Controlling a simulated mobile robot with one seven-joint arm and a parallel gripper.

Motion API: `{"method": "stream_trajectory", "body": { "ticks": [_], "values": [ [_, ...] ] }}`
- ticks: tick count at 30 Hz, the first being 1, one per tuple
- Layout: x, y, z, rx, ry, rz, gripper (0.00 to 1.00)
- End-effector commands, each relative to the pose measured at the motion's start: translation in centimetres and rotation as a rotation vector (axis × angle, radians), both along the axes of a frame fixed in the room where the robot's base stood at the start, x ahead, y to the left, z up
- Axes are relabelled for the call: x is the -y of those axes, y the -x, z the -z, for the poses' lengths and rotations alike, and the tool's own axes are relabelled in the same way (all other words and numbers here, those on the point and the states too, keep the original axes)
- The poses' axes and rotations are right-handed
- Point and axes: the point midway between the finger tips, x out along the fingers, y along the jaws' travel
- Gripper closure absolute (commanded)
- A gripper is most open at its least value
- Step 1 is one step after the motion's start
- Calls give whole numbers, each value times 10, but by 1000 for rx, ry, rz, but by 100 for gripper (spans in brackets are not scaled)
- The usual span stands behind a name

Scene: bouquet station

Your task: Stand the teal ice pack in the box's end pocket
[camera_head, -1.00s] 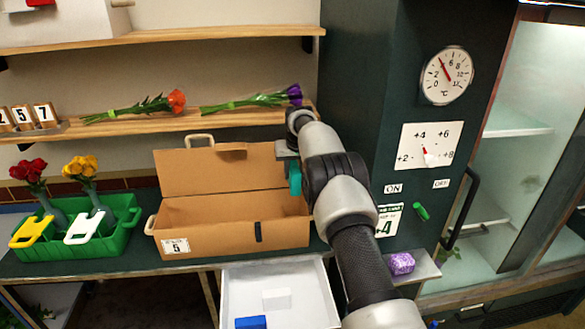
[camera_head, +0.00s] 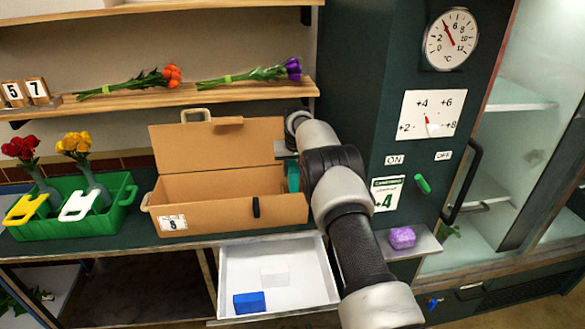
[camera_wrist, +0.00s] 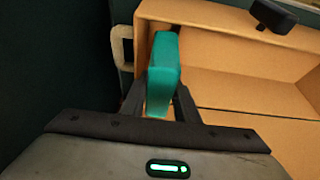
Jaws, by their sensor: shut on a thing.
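The teal ice pack (camera_wrist: 163,72) is upright between the fingers of my gripper (camera_wrist: 160,98) in the wrist view. My gripper is shut on it. In the head view, a sliver of the teal pack (camera_head: 293,176) shows at the right end of the open cardboard box (camera_head: 205,219), partly hidden by my arm. The pack is at the box's end wall, its lower part at or below the rim. I cannot tell whether it touches the pocket floor. The end pocket itself is mostly hidden.
The box's lid stands open at the back. A green crate (camera_head: 75,224) with red and yellow flowers stands to its left. An open white drawer (camera_head: 300,292) holds a blue block (camera_head: 249,302) below. A dark cabinet (camera_head: 350,60) rises close on the right. A purple block (camera_head: 402,237) sits on a small ledge.

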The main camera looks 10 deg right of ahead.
Motion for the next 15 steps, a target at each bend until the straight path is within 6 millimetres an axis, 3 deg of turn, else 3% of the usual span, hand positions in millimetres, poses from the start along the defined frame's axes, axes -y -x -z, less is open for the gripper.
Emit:
{"method": "stream_trajectory", "body": {
  "ticks": [15],
  "values": [
    [0,-1,48,3,0,0,100]
  ]
}}
